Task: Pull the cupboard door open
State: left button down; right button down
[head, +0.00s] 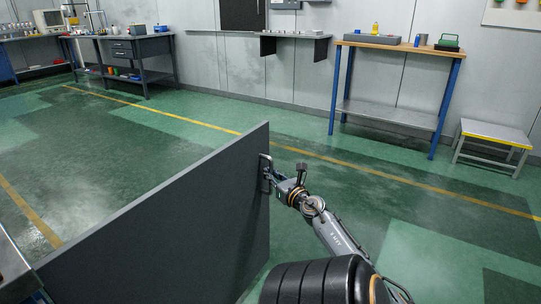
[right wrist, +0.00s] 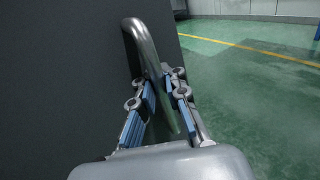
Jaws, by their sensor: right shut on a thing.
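The cupboard door (head: 190,220) is a large dark grey panel that stands swung out across the left and middle of the head view. Its handle (head: 265,168) is a metal bar near the door's far upper corner. My right gripper (head: 272,178) is shut on the handle. In the right wrist view the curved handle (right wrist: 146,45) runs down between the blue-padded fingers of my right gripper (right wrist: 160,105), with the door (right wrist: 70,80) to its left. The cupboard's inside is not clearly seen. My left gripper is in neither view.
A wooden-topped workbench (head: 395,47) with blue legs stands at the back right, beside a yellow-edged step stool (head: 494,133). A dark bench (head: 135,45) stands at the back left. The green floor (head: 330,180) between the door and these is clear.

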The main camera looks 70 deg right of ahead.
jog(key=shift+w+a+f, duration=0.1)
jog(key=shift+w+a, duration=0.05)
jog(key=c, duration=1.7)
grip_release()
jog(key=shift+o, duration=0.2)
jog(key=shift+w, duration=0.1)
jog(key=v, duration=1.2)
